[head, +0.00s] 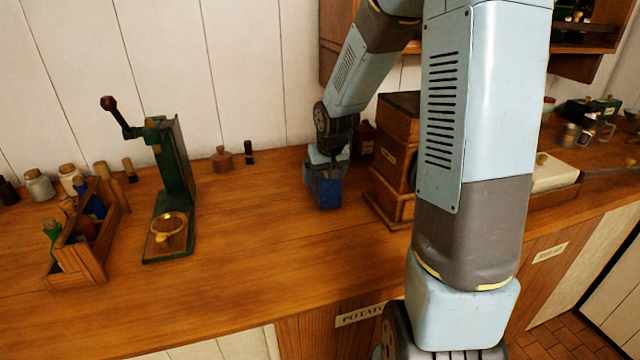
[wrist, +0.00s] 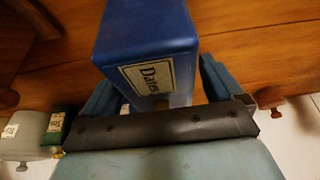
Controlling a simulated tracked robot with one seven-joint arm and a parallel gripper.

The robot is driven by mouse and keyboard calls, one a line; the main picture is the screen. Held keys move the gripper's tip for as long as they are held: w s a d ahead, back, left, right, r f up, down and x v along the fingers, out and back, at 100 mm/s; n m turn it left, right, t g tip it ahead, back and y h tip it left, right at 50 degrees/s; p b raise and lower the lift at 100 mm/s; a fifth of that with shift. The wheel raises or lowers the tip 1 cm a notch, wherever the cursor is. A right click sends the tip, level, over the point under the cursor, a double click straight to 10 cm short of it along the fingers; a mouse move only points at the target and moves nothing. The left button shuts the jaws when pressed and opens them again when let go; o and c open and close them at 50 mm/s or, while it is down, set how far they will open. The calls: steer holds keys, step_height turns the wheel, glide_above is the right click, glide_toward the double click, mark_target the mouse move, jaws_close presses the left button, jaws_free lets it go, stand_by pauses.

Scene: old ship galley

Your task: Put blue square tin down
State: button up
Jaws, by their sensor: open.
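The blue square tin (head: 328,194) stands on the wooden counter (head: 262,240), left of a brown wooden cabinet. In the wrist view the tin (wrist: 148,32) shows large, with a label reading "Dates". My gripper (head: 326,172) is at the tin, reaching down from above in the head view. In the wrist view my gripper's (wrist: 165,100) two fingers lie on either side of the tin, open. The gap on the right side shows; contact on the left side is hard to tell. The tin's underside is hidden.
A brown wooden cabinet (head: 398,145) stands close right of the tin. A green press (head: 172,170) with a brass ring stands to the left, beside a wooden bottle caddy (head: 85,265). Small bottles line the wall. The counter between press and tin is clear.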

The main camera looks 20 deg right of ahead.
steer(key=shift+c, duration=0.2)
steer(key=c, duration=1.3)
